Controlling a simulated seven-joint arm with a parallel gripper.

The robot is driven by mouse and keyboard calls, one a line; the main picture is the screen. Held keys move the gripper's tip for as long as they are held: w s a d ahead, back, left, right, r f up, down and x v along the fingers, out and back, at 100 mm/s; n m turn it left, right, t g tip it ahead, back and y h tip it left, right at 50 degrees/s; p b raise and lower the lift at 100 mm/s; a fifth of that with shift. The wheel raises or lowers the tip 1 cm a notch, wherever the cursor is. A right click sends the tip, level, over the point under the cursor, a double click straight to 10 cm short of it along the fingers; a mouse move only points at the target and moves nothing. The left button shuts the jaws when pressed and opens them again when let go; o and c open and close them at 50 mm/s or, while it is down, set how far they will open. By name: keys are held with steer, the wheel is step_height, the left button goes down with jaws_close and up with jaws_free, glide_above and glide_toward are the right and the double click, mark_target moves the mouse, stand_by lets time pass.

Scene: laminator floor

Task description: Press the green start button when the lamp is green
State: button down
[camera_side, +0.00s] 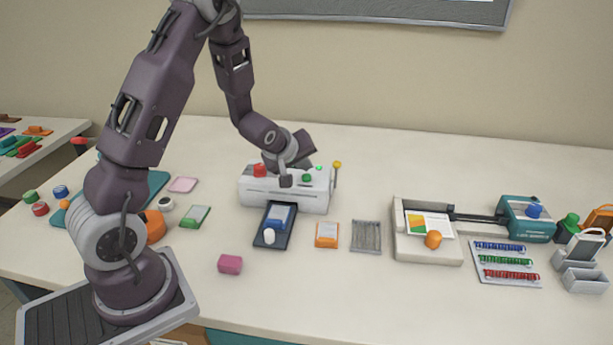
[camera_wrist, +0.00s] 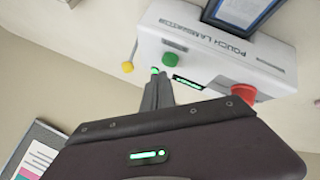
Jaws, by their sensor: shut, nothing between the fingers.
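The white pouch laminator (camera_side: 258,192) stands mid-table, and its top shows in the wrist view (camera_wrist: 205,62). The green button (camera_side: 306,178) is at its right end; in the wrist view it is a green dome (camera_wrist: 170,60). The small lamp (camera_side: 319,168) behind it glows green, and it is also lit in the wrist view (camera_wrist: 154,70). My gripper (camera_side: 286,182) is shut and empty above the laminator, left of the green button. In the wrist view my fingertips (camera_wrist: 159,78) appear close to the lamp and button, but I cannot judge the gap.
A red button (camera_side: 259,170) is at the laminator's left end, and a yellow-knobbed lever (camera_side: 337,165) is at its right. A dark tray (camera_side: 264,241) with a blue item lies in front. Another white-and-teal machine (camera_side: 408,248) stands right. The table behind the laminator is clear.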

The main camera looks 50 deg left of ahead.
steer(key=shift+f, duration=0.45)
